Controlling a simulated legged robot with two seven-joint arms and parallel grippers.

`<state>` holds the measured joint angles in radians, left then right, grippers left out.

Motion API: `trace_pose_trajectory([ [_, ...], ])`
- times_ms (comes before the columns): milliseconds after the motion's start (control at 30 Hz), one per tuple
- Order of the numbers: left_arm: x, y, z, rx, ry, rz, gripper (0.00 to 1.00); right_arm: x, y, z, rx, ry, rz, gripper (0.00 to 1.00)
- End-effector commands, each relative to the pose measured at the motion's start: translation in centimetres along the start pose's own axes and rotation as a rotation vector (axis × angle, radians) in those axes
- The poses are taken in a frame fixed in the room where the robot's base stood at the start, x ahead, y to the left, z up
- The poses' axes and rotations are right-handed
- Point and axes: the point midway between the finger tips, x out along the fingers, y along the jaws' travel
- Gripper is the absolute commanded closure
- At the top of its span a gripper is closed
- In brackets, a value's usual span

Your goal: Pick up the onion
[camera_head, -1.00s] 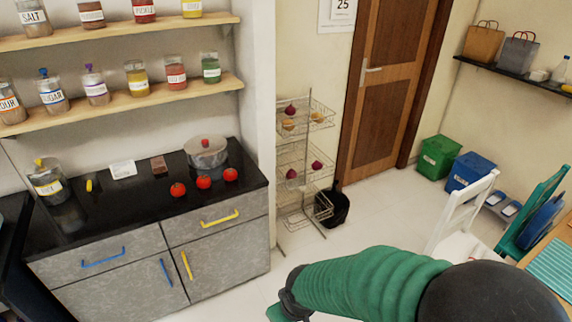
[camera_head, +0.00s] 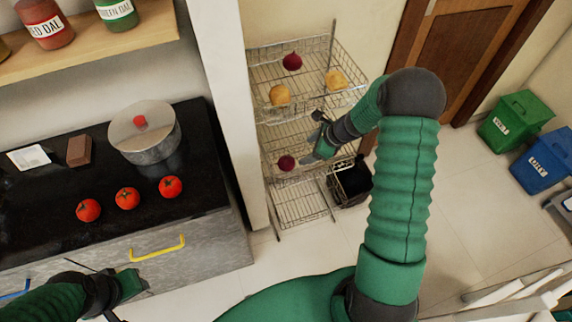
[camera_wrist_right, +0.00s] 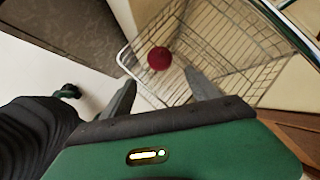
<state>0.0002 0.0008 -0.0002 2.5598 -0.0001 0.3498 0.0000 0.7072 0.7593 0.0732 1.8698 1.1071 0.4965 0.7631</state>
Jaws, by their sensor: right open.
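A dark red onion (camera_head: 286,163) lies in the middle basket of the wire rack (camera_head: 300,205). It also shows in the right wrist view (camera_wrist_right: 159,58), ahead of the two fingers and roughly between them. Another red onion (camera_head: 292,61) lies in the top basket beside two tan round vegetables. My right gripper (camera_head: 308,160) is just right of the middle-basket onion, reaching toward it. In the right wrist view this gripper (camera_wrist_right: 160,92) is open and empty. My left gripper (camera_head: 140,284) is low at the left, in front of the drawer; its jaws are too unclear to judge.
The top basket (camera_head: 335,68) overhangs the middle one. A wall edge (camera_head: 225,110) stands close left of the rack. A black bin (camera_head: 350,185) sits right of it. The counter (camera_head: 60,185) carries a pot and tomatoes. Open floor (camera_head: 470,190) lies to the right.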

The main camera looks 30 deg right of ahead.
Motion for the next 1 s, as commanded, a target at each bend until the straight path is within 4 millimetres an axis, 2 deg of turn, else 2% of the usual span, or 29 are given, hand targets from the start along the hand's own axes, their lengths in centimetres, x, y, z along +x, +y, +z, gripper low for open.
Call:
trace_pose_trajectory([
  [300, 1.1, 0.0, 0.3, 0.0, 0.0, 0.0, 0.64, 8.2, -0.2, -0.2, 0.015, -0.004, 0.004, 0.3],
  [400, 1.4, 0.0, 0.3, 0.0, 0.0, 0.0, 0.64, 10.3, -0.4, -0.4, 0.015, -0.006, 0.006, 0.3],
  [567, 1.5, 0.0, 0.4, 0.0, 0.0, 0.0, 0.64, 12.0, -0.6, -0.7, 0.016, -0.008, 0.007, 0.3],
  [800, 2.1, 0.0, 0.5, 0.001, 0.001, 0.0, 0.64, 16.1, -0.2, -0.9, 0.014, -0.008, 0.008, 0.3],
  [1000, 2.1, 0.0, 0.5, 0.001, 0.001, 0.0, 0.64, 16.8, -0.1, -0.6, 0.014, -0.008, 0.005, 0.3],
])
